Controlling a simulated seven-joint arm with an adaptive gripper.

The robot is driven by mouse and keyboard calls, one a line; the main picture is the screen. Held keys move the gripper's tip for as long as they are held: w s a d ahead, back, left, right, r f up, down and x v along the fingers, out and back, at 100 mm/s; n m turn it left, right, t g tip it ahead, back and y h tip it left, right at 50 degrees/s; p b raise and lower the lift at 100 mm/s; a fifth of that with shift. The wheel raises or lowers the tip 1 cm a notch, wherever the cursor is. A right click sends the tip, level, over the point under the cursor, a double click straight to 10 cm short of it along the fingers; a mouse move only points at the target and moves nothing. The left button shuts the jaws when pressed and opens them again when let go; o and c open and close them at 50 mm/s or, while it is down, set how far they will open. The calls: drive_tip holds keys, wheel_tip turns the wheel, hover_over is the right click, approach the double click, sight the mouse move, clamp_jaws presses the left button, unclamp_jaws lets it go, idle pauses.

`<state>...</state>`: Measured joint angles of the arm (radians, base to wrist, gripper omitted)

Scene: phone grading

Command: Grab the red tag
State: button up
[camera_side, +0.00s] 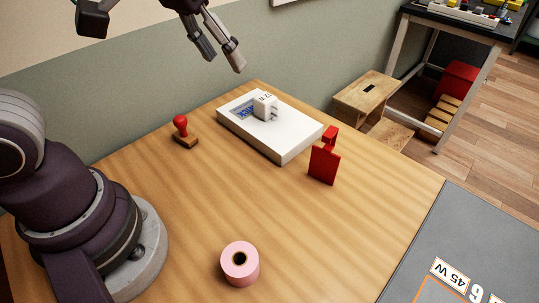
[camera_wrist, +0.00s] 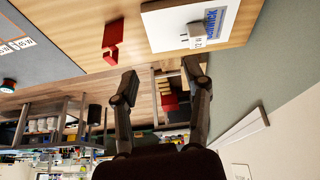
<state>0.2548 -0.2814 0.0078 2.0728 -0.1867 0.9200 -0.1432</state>
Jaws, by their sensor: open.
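The red tag (camera_side: 324,164) stands upright on the wooden table, close to the front right corner of a white box, with a narrower red piece at its top. It also shows in the wrist view (camera_wrist: 113,38), at the upper middle left. My gripper (camera_side: 222,62) is open and empty, high above the table's back edge, up and to the left of the tag and apart from it. In the wrist view its two fingers (camera_wrist: 165,85) are spread, with nothing between them.
The white box (camera_side: 296,147) carries a white charger (camera_side: 265,107). A red-handled stamp (camera_side: 183,132) stands left of it, and a pink tape roll (camera_side: 240,262) at the front. A grey mat (camera_side: 478,235) with labels lies at right. The table between tag and roll is clear.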

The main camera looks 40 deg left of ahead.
drive_tip(key=w+d+f, duration=0.2)
drive_tip(key=w+d, duration=0.4)
drive_tip(key=n, duration=0.1)
approach(331, 131)
drive_tip(key=shift+g+y, duration=0.3)
drive_tip(key=shift+y, duration=0.1)
drive_tip(key=x, duration=1)
drive_tip(key=shift+w+d+f, duration=0.1)
drive_tip(key=shift+w+d, duration=0.15)
drive_tip(key=shift+d, duration=0.15)
clamp_jaws()
